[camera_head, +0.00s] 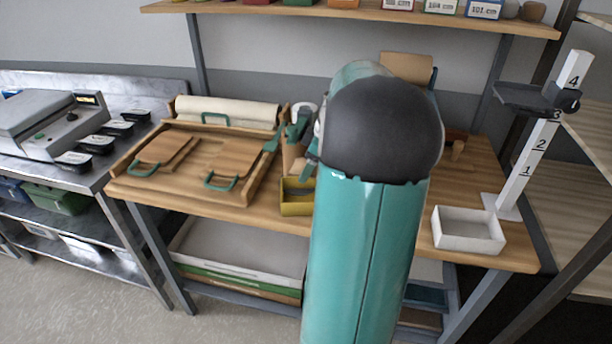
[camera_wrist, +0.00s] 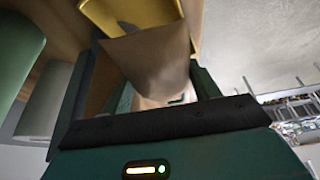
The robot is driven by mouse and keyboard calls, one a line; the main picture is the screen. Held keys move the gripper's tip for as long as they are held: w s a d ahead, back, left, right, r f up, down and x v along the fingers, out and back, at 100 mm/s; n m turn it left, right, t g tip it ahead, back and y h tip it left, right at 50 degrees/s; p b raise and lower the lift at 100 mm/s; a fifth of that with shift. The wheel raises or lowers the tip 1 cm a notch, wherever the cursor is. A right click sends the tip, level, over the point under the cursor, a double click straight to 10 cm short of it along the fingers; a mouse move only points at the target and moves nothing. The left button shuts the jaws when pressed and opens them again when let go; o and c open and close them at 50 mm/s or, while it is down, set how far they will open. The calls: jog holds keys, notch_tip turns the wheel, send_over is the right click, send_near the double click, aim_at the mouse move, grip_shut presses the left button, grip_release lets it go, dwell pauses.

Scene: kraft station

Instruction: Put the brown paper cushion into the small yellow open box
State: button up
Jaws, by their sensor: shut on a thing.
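The brown paper cushion (camera_wrist: 150,58) is between the two fingers of my gripper (camera_head: 292,153), which is shut on it. It also shows as a brown patch in the head view (camera_head: 292,160), just above the yellow box. The small yellow open box (camera_head: 296,208) stands on the wooden table, partly hidden behind my teal arm. In the wrist view the yellow box's wall (camera_wrist: 196,22) is beyond the cushion, and the cushion overlaps its opening. I cannot tell whether the cushion's lower end is inside the rim.
A wooden tray (camera_head: 190,192) with two boards and green handles lies left of the yellow box, with a pale roll (camera_head: 228,110) behind. A white open box (camera_head: 467,243) and a numbered white post (camera_head: 538,150) stand right. A shelf (camera_head: 350,12) runs above the table.

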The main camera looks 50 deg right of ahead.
jog(key=shift+w+d+f, duration=0.1)
jog(key=shift+w+f, duration=0.2)
jog(key=shift+f, duration=0.15)
jog(key=x, duration=0.2)
jog(key=shift+s+d+f, duration=0.1)
jog(key=shift+d+f, duration=0.1)
jog(key=shift+f, duration=0.6)
jog(key=shift+s+f, duration=0.1)
jog(key=shift+f, duration=0.35)
jog(key=o, duration=1)
jog(key=shift+w+a, duration=0.1)
jog(key=shift+w, duration=0.2)
jog(key=shift+r, duration=0.1)
